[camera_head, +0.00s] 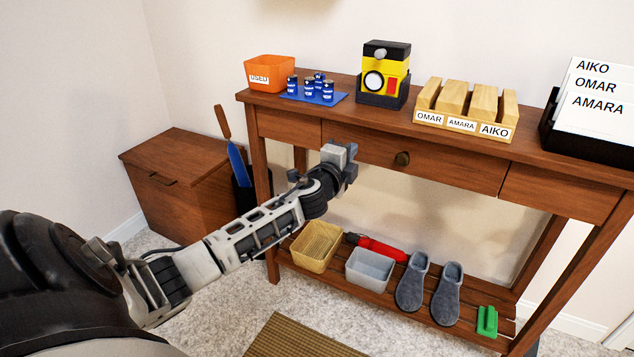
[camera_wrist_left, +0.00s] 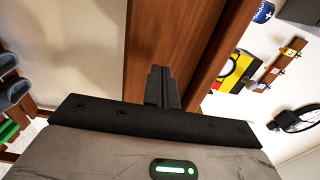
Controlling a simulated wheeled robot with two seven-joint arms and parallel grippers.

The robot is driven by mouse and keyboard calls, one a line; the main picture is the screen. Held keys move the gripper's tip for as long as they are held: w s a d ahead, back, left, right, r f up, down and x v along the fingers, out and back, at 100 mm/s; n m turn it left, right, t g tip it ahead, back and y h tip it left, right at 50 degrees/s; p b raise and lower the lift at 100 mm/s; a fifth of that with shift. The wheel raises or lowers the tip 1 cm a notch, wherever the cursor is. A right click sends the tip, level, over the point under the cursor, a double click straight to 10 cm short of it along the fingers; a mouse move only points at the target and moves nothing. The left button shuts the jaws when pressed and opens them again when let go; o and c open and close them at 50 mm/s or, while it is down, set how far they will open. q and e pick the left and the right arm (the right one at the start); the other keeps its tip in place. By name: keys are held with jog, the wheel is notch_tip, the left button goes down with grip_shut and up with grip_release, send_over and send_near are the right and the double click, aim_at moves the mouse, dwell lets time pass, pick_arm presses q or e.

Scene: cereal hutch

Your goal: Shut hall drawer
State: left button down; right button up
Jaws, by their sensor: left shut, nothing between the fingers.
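My left gripper (camera_head: 349,160) is shut and empty, at the left part of the drawer front, left of the knob. In the left wrist view its closed fingers (camera_wrist_left: 160,86) point at the wood of the drawer front (camera_wrist_left: 160,35); I cannot tell whether they touch it. My right gripper is not in view.
On the table top (camera_head: 340,95) stand an orange bin (camera_head: 270,73), batteries on a blue mat, a yellow device (camera_head: 385,72), a wooden name rack (camera_head: 465,108) and a black file holder. Baskets and slippers (camera_head: 412,282) sit on the low shelf. A brown chest (camera_head: 175,185) stands left.

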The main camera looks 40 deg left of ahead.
pick_arm(q)
jog(key=p+v, duration=0.1)
jog(key=v, duration=1.1)
jog(key=shift+s, duration=0.3)
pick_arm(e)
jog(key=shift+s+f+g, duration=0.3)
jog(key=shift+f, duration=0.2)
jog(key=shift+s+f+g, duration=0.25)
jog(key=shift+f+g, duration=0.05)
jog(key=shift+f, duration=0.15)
